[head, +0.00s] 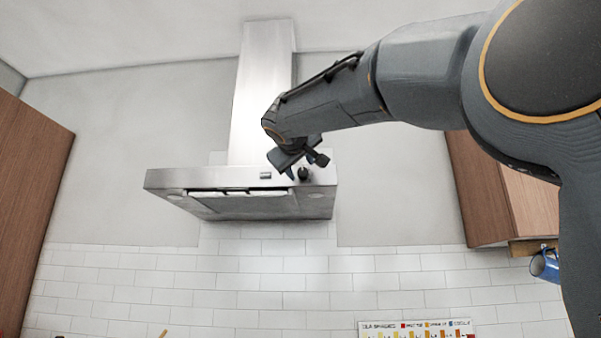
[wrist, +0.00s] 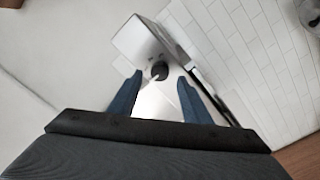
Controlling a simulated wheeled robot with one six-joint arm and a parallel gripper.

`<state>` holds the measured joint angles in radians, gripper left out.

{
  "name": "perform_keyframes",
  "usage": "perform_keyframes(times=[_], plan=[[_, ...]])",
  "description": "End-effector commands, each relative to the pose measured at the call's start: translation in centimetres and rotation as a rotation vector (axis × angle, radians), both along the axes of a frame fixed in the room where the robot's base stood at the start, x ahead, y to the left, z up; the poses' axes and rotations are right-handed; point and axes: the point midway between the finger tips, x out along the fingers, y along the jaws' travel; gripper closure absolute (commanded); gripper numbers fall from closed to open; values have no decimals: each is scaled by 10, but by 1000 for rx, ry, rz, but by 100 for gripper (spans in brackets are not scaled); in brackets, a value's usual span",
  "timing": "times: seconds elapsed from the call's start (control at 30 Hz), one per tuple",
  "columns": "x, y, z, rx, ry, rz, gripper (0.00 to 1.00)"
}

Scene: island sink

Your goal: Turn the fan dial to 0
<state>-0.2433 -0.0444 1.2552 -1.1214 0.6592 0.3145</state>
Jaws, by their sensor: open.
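The fan dial (head: 304,173) is a small black round knob on the front face of the steel range hood (head: 215,179), right of its middle. In the wrist view the dial (wrist: 159,71) shows beyond and between the fingertips. My gripper (head: 297,166) is open in front of the hood, close to the dial. In the wrist view its two blue-grey fingers (wrist: 160,82) are spread with a gap between them and nothing held. I cannot tell how far the fingertips are from the dial. The dial's setting is too small to read.
A small rectangular panel (head: 265,175) sits left of the dial. A wooden cabinet (head: 505,190) with a blue mug (head: 544,265) hanging below is at right, another cabinet (head: 30,175) at left. White tiles (head: 250,270) cover the wall below. Space left of the arm is clear.

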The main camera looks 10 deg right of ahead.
Motion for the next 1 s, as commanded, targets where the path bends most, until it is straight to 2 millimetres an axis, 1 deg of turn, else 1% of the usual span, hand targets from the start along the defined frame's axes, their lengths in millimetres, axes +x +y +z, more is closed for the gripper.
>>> perform_keyframes(times=[0.03, 0.2, 0.3, 0.4, 1.0], plan=[[-9, 4, -1, 0, -2, 2, 56], [-34, 13, -2, 0, -2, 3, 56], [-43, 16, -3, 0, 0, 1, 56], [-49, 18, -2, 0, 0, 1, 56], [-50, 18, -3, 0, 2, 0, 56]])
